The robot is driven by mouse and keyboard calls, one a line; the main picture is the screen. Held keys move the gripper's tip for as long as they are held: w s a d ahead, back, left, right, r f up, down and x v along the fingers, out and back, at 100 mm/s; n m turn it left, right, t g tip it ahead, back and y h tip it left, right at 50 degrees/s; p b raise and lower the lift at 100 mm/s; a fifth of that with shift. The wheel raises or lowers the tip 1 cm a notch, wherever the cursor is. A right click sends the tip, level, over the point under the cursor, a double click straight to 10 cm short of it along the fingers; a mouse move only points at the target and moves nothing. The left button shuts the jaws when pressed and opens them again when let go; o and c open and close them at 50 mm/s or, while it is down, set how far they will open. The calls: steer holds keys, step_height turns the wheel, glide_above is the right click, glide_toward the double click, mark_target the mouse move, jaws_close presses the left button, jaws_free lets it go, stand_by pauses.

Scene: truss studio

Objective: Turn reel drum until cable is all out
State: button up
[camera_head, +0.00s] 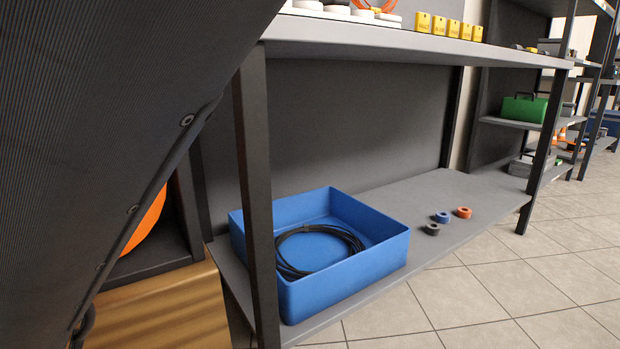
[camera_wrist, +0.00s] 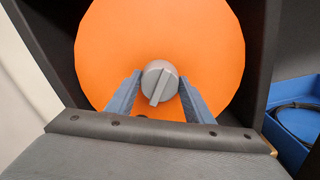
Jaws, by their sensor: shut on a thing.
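The reel drum (camera_wrist: 110,50) is a large orange disc facing me inside a dark housing (camera_wrist: 258,60). A round grey knob (camera_wrist: 160,80) with a raised bar, tilted a little off upright, sits at its middle. My gripper (camera_wrist: 160,82) is shut on this knob, one blue-grey finger on each side. In the head view only an orange sliver of the drum (camera_head: 146,224) shows behind a large dark panel. I see no cable on the drum; its sides and rear are hidden. My gripper is not visible in the head view.
A blue bin (camera_head: 345,277) holding a coiled black cable (camera_head: 283,262) stands on the lower shelf (camera_head: 455,190), close right of the drum housing. A dark shelf post (camera_head: 257,190) stands between. Several small rings lie farther right. The tiled floor at right is clear.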

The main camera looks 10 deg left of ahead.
steer(key=shift+f, duration=0.1)
stand_by(0.5)
steer(key=o, duration=1.5)
step_height(320, 180, up, 10)
steer(key=p, duration=0.4)
steer(key=shift+p, duration=0.35)
